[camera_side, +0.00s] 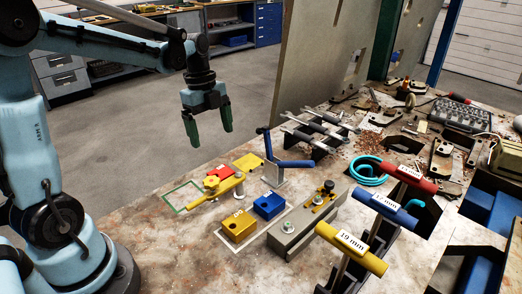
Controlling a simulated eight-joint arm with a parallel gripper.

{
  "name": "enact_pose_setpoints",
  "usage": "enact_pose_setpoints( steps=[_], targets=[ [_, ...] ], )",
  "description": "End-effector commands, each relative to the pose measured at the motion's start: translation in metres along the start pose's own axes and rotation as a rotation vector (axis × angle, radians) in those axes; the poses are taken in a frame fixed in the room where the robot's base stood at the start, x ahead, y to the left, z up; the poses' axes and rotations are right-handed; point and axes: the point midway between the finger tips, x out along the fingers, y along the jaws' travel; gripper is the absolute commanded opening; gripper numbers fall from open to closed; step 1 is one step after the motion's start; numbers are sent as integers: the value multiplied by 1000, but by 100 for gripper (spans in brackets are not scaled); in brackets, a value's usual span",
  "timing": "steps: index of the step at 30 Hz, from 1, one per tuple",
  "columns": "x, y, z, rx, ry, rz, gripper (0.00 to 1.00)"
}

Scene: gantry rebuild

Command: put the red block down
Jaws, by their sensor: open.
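A green-outlined rectangle (170,204) is marked on the table left of the red block.
A yellow block (238,227) and a blue block (268,206) stand in front. A metal fixture (301,228) and T-handled tools (352,246) are to the right. The table's left front is clear.

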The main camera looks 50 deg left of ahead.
Motion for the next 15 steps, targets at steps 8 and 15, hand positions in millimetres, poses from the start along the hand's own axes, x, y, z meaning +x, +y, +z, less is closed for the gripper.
enact_pose_setpoints(
  steps=[8, 15],
  targets=[
    [-10, 14, -31, -304, -47, -121, 93],
    [-14, 38, -68, -779, -2, -342, 93]
  ],
)
